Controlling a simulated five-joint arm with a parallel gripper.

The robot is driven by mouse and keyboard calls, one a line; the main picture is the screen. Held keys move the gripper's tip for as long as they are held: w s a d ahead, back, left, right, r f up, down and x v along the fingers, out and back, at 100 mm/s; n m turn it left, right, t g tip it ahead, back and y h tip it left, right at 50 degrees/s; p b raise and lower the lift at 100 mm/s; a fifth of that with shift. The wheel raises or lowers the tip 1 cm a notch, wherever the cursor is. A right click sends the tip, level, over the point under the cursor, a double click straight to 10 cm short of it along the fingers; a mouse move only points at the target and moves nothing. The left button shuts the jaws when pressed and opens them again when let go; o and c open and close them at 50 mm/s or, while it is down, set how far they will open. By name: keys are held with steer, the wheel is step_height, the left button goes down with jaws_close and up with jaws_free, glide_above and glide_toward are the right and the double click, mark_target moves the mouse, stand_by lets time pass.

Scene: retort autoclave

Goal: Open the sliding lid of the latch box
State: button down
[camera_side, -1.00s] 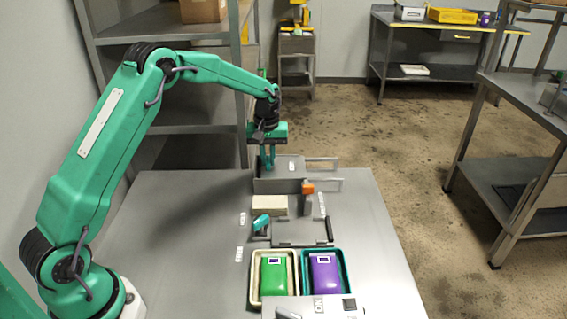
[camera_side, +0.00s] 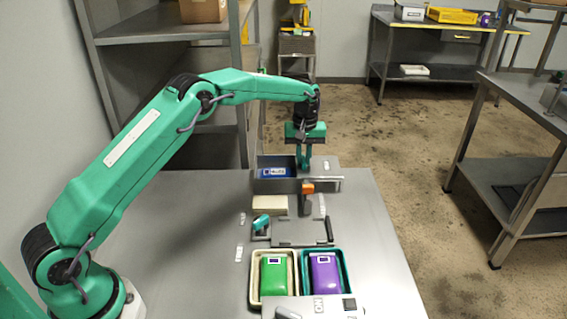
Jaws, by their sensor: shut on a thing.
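The grey latch box (camera_side: 272,187) stands at the far end of the metal table. Its top is open on the left, and a blue labelled item (camera_side: 275,173) shows inside. The grey sliding lid (camera_side: 324,163) lies off to the right, over the rails that stick out from the box. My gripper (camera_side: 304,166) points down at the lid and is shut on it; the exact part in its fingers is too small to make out. An orange-topped latch or lever (camera_side: 307,187) stands at the box's front right.
In front of the box are a cream block (camera_side: 268,204), a teal handle (camera_side: 261,223) and a grey plate (camera_side: 300,231) with a dark bar. A cream tray (camera_side: 254,290) holds a green pack, and a teal tray (camera_side: 346,270) a purple one. The table's left side is clear.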

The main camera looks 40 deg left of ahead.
steer(key=shift+w+a, duration=0.1)
steer(key=c, duration=1.4)
jaws_free()
steer(key=shift+c, duration=0.2)
step_height(320, 180, up, 7)
steer(key=shift+r, duration=0.45)
